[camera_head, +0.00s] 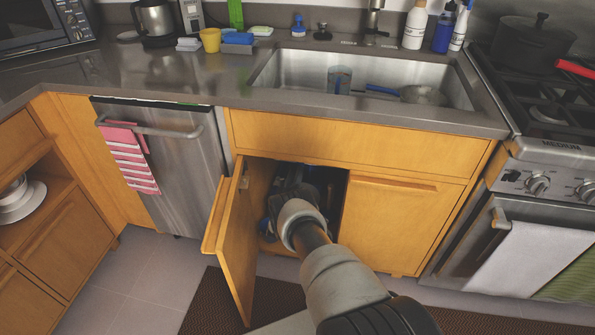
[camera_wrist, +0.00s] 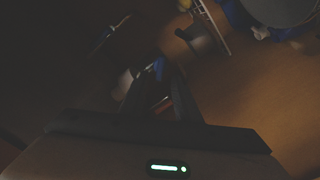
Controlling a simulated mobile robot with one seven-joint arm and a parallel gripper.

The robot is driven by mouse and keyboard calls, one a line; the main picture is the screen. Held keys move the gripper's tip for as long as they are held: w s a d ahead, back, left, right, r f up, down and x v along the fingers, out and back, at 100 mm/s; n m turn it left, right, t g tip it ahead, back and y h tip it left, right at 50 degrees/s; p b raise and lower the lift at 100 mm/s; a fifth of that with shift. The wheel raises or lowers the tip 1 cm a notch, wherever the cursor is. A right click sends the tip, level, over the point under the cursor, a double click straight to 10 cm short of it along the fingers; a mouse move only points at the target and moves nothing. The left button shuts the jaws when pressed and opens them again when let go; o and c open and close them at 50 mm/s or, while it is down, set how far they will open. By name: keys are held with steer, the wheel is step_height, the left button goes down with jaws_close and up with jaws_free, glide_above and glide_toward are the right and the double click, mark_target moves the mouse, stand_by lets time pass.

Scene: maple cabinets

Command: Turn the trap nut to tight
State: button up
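My arm reaches into the open cabinet under the sink, and my gripper (camera_head: 292,188) is inside it, dark and partly hidden by my wrist. In the dim wrist view, the two dark fingers of my gripper (camera_wrist: 161,78) stand with a gap between them. A small blue thing (camera_wrist: 159,67) shows at the fingertips, and a pale thing (camera_wrist: 125,82) shows just left of them. I cannot make out the trap nut in either view, nor whether the fingers touch anything.
The cabinet door (camera_head: 238,240) stands open left of my arm; the right door (camera_head: 392,222) is shut. In the wrist view, a grey-white thing (camera_wrist: 202,38) and a large round dark thing with blue around it (camera_wrist: 280,10) lie at the upper right. The sink (camera_head: 300,72) is above.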

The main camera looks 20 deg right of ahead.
mark_target(298, 163)
steer(key=x, duration=0.1)
steer(key=b+x, duration=0.1)
steer(key=x, duration=0.1)
steer(key=b+x, duration=0.1)
steer(key=shift+w+d+f, duration=0.1)
steer(key=shift+w+f, duration=0.05)
steer(key=shift+f, duration=0.1)
steer(key=shift+w+d+r, duration=0.25)
steer(key=shift+w+d, duration=0.05)
steer(key=shift+w, duration=0.25)
jaws_close()
